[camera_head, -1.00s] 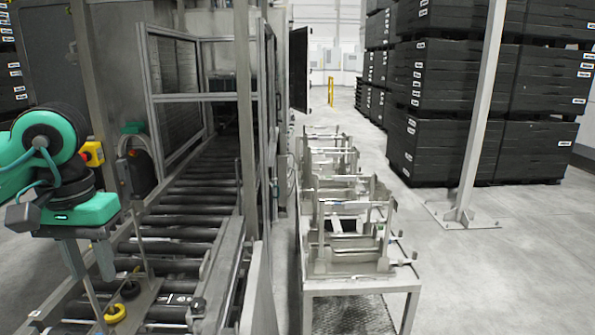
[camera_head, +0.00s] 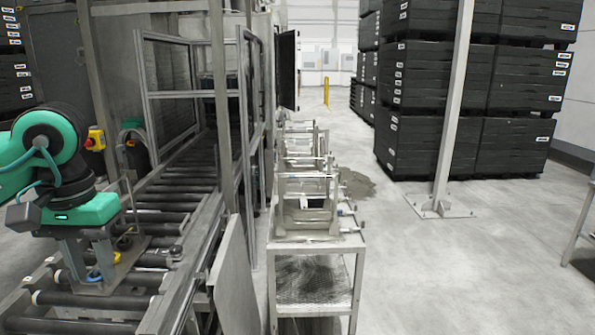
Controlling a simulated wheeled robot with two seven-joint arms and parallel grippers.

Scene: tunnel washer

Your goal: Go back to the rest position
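My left gripper (camera_head: 90,278) hangs at the left, below its teal and black wrist. Its two grey fingers point down and stand apart with a gap between them. I see nothing clamped between them. Behind and below the fingers, a flat metal plate with yellow and black rings (camera_head: 122,258) lies on the roller conveyor (camera_head: 65,303); the fingers partly hide it. I cannot tell whether they touch it. My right gripper is not in view.
A metal rack cart (camera_head: 318,240) with wire-frame fixtures stands right of the conveyor. A grey panel (camera_head: 230,275) stands between them. A post (camera_head: 455,110) and stacked black crates (camera_head: 475,80) are at the right. The floor at the lower right is clear.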

